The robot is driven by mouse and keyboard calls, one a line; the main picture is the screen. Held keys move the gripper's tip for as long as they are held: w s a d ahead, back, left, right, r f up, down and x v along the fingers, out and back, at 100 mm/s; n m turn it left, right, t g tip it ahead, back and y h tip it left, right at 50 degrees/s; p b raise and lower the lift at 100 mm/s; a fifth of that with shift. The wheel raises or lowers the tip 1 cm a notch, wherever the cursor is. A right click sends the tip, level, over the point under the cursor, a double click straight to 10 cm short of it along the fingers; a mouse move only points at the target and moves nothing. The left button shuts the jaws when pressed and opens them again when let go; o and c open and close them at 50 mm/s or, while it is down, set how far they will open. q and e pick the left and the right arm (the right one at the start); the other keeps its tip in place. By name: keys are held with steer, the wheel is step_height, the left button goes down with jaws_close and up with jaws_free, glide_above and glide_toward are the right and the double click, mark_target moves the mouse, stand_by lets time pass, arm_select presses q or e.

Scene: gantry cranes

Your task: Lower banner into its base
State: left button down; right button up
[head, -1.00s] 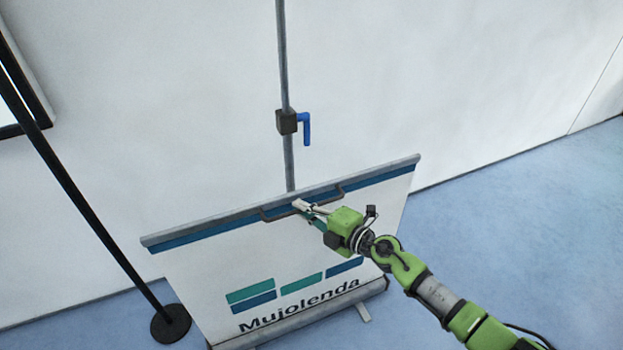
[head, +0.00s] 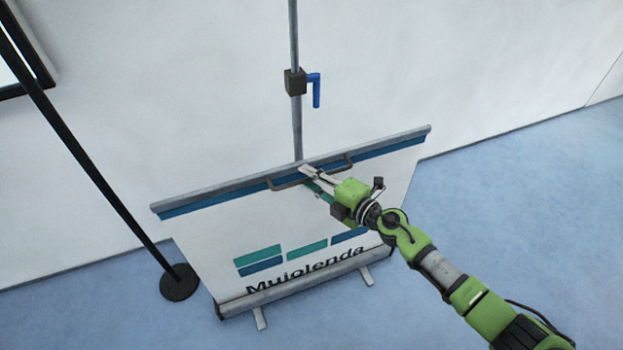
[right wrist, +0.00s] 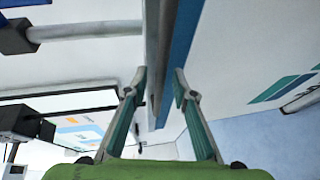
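The white banner (head: 215,248) stands in front of the wall, with blue and green blocks and dark lettering. Its grey top rail (head: 200,199) tilts up to the right in the head view, and the lower edge of the lettering is cut off at the grey base (head: 290,292) on the floor. A dark handle (head: 284,184) sits at the rail's middle. My left gripper is out of view.
A grey pole (head: 296,125) rises behind the banner, carrying a dark clamp (head: 294,82) with a blue lever (head: 316,92). A black post with a round foot (head: 179,282) stands close at left. Blue floor (head: 520,190) is clear at right.

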steer(key=shift+s+d, duration=0.1)
steer(key=shift+d, duration=0.05)
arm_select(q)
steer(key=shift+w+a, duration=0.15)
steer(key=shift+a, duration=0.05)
arm_select(e)
steer(key=v, duration=1.1)
steer(key=shift+s+d, duration=0.2)
steer(key=shift+s, duration=0.1)
